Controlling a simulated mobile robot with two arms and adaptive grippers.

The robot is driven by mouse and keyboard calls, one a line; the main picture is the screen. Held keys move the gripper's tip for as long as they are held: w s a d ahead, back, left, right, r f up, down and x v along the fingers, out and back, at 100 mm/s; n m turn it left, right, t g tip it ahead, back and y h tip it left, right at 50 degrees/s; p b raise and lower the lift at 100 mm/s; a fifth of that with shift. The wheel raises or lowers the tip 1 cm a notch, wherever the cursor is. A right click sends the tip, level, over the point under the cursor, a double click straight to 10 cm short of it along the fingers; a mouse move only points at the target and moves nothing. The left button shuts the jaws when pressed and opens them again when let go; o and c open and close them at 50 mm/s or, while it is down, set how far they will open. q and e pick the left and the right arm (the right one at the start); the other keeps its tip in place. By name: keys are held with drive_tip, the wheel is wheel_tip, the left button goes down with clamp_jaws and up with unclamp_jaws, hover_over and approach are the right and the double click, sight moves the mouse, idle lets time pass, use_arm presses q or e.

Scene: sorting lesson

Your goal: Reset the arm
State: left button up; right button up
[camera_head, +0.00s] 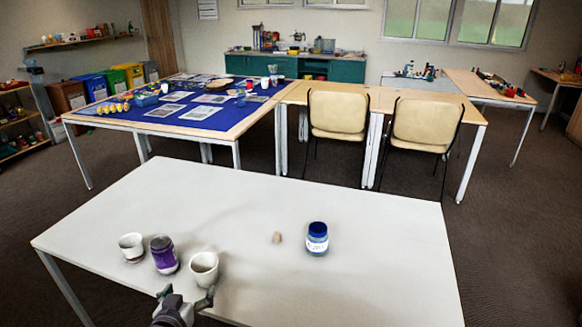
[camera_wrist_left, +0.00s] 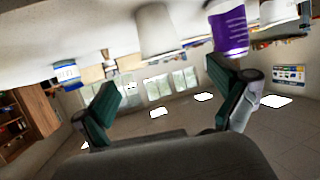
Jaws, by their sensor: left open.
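My left gripper (camera_head: 186,294) is at the front edge of the white table (camera_head: 380,270), close in front of the right-hand white cup (camera_head: 204,268). Its two fingers are spread with nothing between them, as the left wrist view also shows (camera_wrist_left: 160,76). That wrist picture is upside down. A purple jar (camera_head: 164,254) stands left of this cup, and another white cup (camera_head: 132,246) stands further left. In the wrist view the purple jar (camera_wrist_left: 229,28) and a white cup (camera_wrist_left: 155,28) are beyond the fingers. My right gripper is not in view.
The table's right part is clear. Behind are a blue-covered table (camera_head: 205,118) and two beige chairs (camera_head: 338,114).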

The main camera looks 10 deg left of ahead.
use_arm(q)
drive_tip(key=s+d+f+m+g+h, duration=0.25)
drive_tip(key=s+d+g, duration=0.35)
drive_tip(key=s, duration=0.6)
drive_tip(key=s+d+f+m+g+h, duration=0.1)
drive_tip(key=s+d+f+m+g, duration=0.2)
drive_tip(key=s+d, duration=0.7)
drive_tip(key=s+a+f+g, duration=0.1)
drive_tip(key=s+f, duration=0.1)
drive_tip(key=f, duration=1.2)
drive_tip(key=s+f+g, duration=0.1)
drive_tip(key=s+f, duration=0.1)
drive_tip(key=f, duration=1.2)
drive_tip(key=s+a+f+g, duration=0.1)
drive_tip(key=s+a+f, duration=0.2)
drive_tip(key=s+f, duration=1.1)
drive_tip(key=shift+s+a+f+n+g, duration=0.15)
drive_tip(key=shift+s+n+g, duration=0.2)
drive_tip(key=shift+s, duration=0.55)
